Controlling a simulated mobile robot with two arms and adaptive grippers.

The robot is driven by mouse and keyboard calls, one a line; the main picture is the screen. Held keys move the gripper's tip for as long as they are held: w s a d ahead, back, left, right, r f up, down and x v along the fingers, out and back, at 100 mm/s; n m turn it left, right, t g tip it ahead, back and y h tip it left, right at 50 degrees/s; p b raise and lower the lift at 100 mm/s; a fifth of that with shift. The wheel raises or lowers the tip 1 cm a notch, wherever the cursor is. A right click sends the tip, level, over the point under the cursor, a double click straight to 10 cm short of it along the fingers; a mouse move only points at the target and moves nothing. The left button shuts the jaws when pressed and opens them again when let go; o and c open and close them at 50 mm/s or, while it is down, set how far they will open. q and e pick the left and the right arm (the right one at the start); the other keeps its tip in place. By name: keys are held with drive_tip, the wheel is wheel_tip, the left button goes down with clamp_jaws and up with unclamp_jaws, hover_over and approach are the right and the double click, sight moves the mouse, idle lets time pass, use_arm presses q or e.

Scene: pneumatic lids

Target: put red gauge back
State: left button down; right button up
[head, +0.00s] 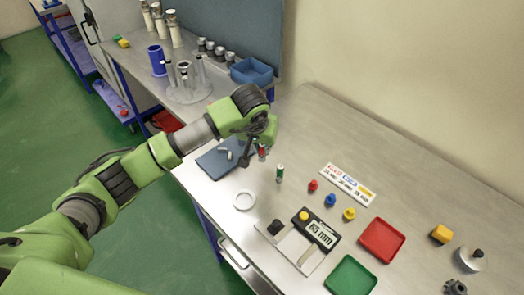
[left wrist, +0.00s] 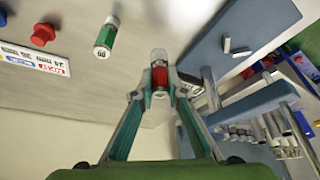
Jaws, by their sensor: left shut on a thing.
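My left gripper (head: 260,150) is shut on the red gauge (head: 263,153), a small cylinder with a red band. In the left wrist view the red gauge (left wrist: 159,74) sits between the two fingertips (left wrist: 158,90), with its pale end pointing away from my palm. In the head view the gripper hides part of it, and I cannot tell whether it touches the table. A similar green gauge (head: 280,172) stands upright on the table just to the right; it also shows in the left wrist view (left wrist: 106,38). My right gripper is not in view.
A blue mat (head: 211,162) with grey pieces lies left of the gripper. Red (head: 313,186), blue (head: 330,200) and yellow (head: 349,214) knobs stand by a label strip (head: 348,184). A white ring (head: 244,201), display device (head: 321,233), red tray (head: 381,240) and green tray (head: 350,276) are nearer.

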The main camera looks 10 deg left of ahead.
sight(262, 155)
use_arm(q)
wheel_tip(262, 155, down, 3)
drive_tip(key=shift+w+r+p, duration=0.1)
drive_tip(key=shift+r+p, duration=0.05)
drive_tip(key=shift+p, duration=0.95)
drive_tip(key=shift+f, duration=0.35)
drive_tip(key=shift+f, duration=0.15)
drive_tip(key=c, duration=2)
unclamp_jaws()
